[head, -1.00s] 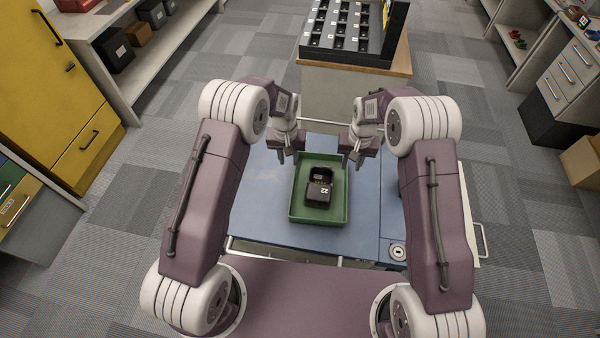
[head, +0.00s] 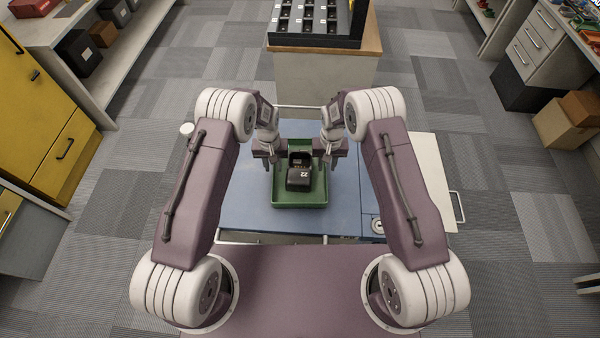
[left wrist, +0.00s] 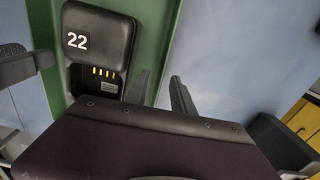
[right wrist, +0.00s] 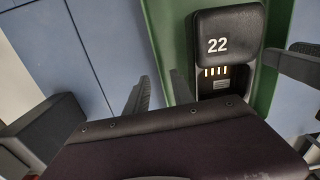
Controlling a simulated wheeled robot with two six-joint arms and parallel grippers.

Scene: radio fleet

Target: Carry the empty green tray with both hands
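The green tray (head: 312,204) rests on a blue surface, seen from above in the head view. It is not empty: a black device marked 22 (head: 299,180) lies in it, with a dark opening and small gold contacts. My left gripper (head: 270,163) is at the tray's left wall and my right gripper (head: 329,162) at its right wall. Both wrist views show fingers spread apart, one over the inside of the tray and one outside, with the green wall between them (left wrist: 165,60) (right wrist: 155,60). Whether the fingers touch the wall cannot be told.
The blue surface (head: 240,205) is bare on both sides of the tray. A wood-topped stand (head: 360,48) with a black rack of devices is ahead. Yellow cabinets (head: 55,150) are at left, and drawers (head: 535,50) and brown boxes (head: 562,130) at right. Carpet floor lies between.

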